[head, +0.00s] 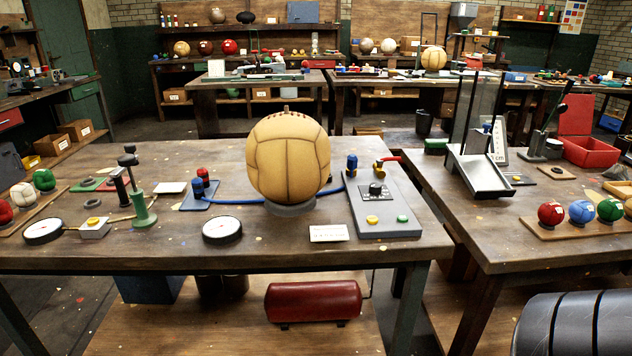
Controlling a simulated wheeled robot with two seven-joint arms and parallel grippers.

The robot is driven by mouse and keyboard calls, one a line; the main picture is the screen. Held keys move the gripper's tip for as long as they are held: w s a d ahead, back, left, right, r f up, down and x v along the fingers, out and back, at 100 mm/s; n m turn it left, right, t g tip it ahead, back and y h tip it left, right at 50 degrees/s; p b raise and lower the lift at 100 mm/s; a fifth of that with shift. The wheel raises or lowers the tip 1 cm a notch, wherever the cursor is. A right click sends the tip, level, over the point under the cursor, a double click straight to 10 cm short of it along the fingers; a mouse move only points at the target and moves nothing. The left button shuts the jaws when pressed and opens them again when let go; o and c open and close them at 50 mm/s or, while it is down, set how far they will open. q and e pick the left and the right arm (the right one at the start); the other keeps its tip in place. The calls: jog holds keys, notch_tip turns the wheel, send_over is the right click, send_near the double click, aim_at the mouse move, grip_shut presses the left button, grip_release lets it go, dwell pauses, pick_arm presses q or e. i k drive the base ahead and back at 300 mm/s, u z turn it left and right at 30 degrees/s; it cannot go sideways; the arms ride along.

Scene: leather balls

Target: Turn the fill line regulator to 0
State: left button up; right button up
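A grey control panel (384,212) lies on the near table, right of a large tan leather ball (288,158). A black knob (376,190) with a small pale scale sits on the panel; it looks like the regulator, but its setting is too small to read. Yellow (372,220) and green (403,218) buttons sit below it. A blue fitting (351,165) and a brass valve with a red lever (386,162) stand at its far edge. A blue hose (236,201) runs behind the ball's base to a red-and-blue fitting (201,181) on a blue plate.
White round gauges (222,229) and (43,230), a green stand (142,208) and a white card (329,233) share the table. A red tank (313,301) lies below. The right table holds a metal chute (479,173) and coloured balls (581,211). A gap separates the tables.

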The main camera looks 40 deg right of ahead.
aim_at(375, 188)
jog(key=z, duration=1.2)
jog(key=k, duration=1.3)
jog(key=z, duration=0.15)
jog(key=i, duration=1.7)
jog(key=u, duration=0.4)
